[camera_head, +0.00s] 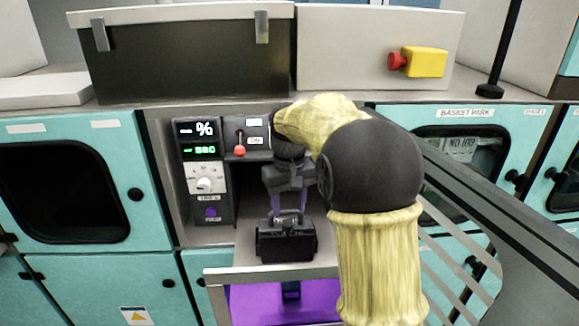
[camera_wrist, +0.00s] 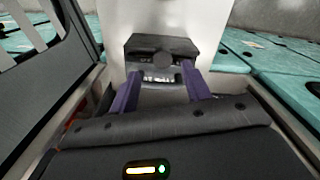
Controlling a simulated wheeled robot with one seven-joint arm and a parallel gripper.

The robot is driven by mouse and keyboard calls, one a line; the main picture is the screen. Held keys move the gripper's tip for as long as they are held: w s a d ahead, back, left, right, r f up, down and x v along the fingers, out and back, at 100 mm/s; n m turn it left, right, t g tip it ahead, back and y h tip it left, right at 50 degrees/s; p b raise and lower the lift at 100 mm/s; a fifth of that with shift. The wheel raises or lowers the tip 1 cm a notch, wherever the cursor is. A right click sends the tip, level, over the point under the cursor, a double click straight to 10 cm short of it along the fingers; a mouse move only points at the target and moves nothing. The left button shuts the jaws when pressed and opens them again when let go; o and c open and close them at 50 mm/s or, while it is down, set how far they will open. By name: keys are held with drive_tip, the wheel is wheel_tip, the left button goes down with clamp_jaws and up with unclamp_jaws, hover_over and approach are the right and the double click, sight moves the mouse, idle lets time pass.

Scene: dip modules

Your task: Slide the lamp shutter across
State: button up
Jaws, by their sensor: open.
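My gripper (camera_head: 289,212) is open, with two purple fingers pointing down over a small black block-shaped unit (camera_head: 286,246) on a light shelf in the bay. In the wrist view, the unit (camera_wrist: 160,46) has a rounded knob and a pale, bright slot on its near side. The fingers of my gripper (camera_wrist: 161,78) stand apart to the left and right of that side. I cannot tell whether they touch it. No part is clearly marked as the lamp shutter, and part of the unit's top is hidden by my gripper in the head view.
Left of my gripper stands a control panel (camera_head: 205,170) with displays and a dial. A red-tipped lever (camera_head: 240,150) is beside it. Teal cabinets (camera_head: 85,180) flank the bay. A yellow box with a red button (camera_head: 424,61) sits above right. A purple surface (camera_head: 262,304) lies below the shelf.

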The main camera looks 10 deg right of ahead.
wheel_tip(320, 180, up, 12)
drive_tip(key=shift+r, duration=0.2)
